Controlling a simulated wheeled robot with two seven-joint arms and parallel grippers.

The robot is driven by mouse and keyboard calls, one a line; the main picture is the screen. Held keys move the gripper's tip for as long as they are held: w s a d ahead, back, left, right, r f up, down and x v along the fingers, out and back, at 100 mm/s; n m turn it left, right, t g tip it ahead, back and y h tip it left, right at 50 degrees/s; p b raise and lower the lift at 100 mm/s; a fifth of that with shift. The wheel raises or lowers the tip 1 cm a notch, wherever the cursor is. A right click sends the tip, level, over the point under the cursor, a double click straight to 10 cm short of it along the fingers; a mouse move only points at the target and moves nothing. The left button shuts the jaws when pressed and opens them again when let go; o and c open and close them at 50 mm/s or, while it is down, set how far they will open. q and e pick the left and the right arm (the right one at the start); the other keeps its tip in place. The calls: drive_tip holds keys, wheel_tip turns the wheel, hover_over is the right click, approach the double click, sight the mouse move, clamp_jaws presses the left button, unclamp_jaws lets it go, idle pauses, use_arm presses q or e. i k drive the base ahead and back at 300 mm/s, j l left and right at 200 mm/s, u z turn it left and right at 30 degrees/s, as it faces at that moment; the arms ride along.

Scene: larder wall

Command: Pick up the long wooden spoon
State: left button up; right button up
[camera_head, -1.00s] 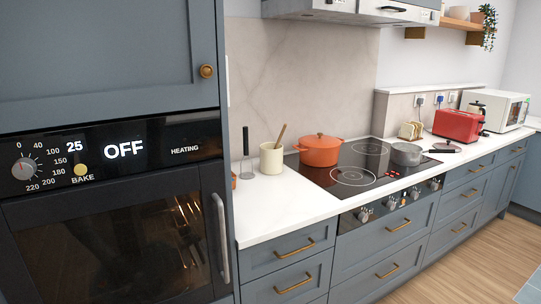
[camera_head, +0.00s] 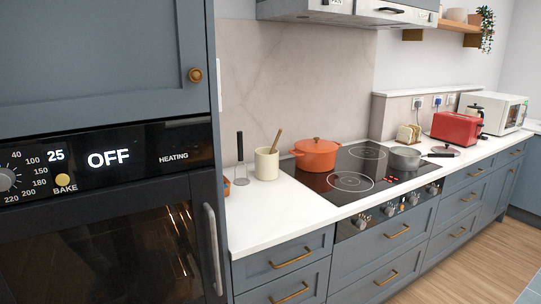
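The long wooden spoon (camera_head: 277,140) stands tilted in a cream utensil crock (camera_head: 266,164) on the white worktop. Only its handle shows above the rim; its lower part is hidden in the crock. Neither of my grippers is in the head view.
A dark-handled utensil (camera_head: 240,160) stands left of the crock, and an orange pot (camera_head: 316,155) sits right of it on the black hob (camera_head: 352,182). A grey saucepan (camera_head: 405,159) is farther right. The tall oven unit (camera_head: 108,205) borders the left. The worktop (camera_head: 262,218) in front of the crock is clear.

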sight(271, 152)
drive_tip(key=i+l, duration=0.25)
drive_tip(key=i+l+u, duration=0.15)
drive_tip(key=i+l, duration=0.15)
drive_tip(key=l, duration=0.2)
drive_tip(key=i+l, duration=0.25)
drive_tip(key=l, duration=0.15)
drive_tip(key=i+l+u, duration=0.1)
drive_tip(key=i+l, duration=0.15)
drive_tip(key=l, duration=0.15)
drive_tip(key=i+l+u, duration=0.1)
drive_tip(key=l, duration=0.3)
drive_tip(key=i+l, duration=0.35)
drive_tip(key=i+l+u, duration=0.15)
drive_tip(key=l, duration=0.4)
drive_tip(key=i+l, duration=0.25)
drive_tip(key=l, duration=0.2)
